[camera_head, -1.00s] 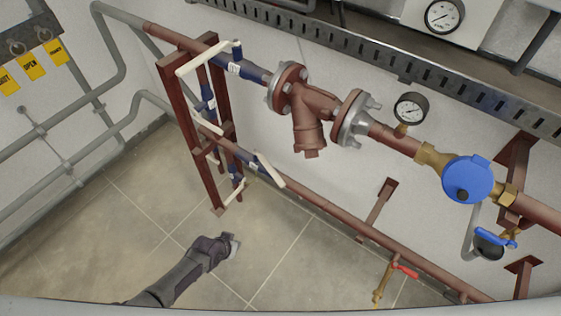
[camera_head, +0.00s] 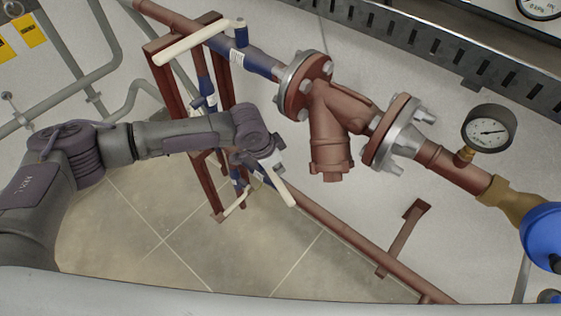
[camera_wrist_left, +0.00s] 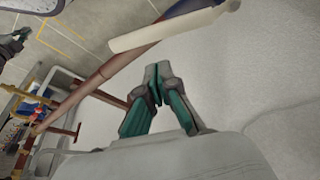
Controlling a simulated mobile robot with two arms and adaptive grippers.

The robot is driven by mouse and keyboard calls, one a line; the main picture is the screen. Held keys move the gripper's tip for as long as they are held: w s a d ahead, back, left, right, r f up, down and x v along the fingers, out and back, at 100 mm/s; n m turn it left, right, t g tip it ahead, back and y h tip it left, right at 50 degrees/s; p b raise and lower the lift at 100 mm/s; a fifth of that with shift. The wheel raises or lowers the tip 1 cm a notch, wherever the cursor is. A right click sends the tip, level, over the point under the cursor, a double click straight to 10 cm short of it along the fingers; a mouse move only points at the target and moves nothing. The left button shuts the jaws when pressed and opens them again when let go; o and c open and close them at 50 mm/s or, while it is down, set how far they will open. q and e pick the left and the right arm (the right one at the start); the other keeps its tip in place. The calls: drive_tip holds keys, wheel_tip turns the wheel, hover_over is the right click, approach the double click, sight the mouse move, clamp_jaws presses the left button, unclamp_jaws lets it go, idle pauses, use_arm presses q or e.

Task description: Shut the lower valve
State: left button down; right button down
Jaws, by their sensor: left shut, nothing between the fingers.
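The lower valve sits on the thin lower red pipe. Its cream lever handle (camera_head: 279,187) slants across that pipe in the head view, and my left gripper hides part of the valve. In the left wrist view the cream handle (camera_wrist_left: 175,29) lies at a small angle to the pipe, with part of a blue body behind it. My left gripper (camera_head: 278,162) is close to the handle's upper end in the head view. In the left wrist view the gripper (camera_wrist_left: 157,70) is shut and empty, with its fingertips a little apart from the handle.
The upper pipe carries another cream handle (camera_head: 195,42), a flanged strainer (camera_head: 335,115) and a pressure gauge (camera_head: 489,130). A dark red frame (camera_head: 172,82) stands behind my left arm. A wall bracket (camera_head: 403,238) is near the lower pipe. The tiled floor (camera_head: 190,235) is clear.

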sight(275, 179)
use_arm(q)
drive_tip(key=x, duration=0.8)
use_arm(e)
drive_tip(key=shift+f, duration=0.15)
use_arm(q)
drive_tip(key=shift+w, duration=0.15)
drive_tip(key=shift+a, duration=0.15)
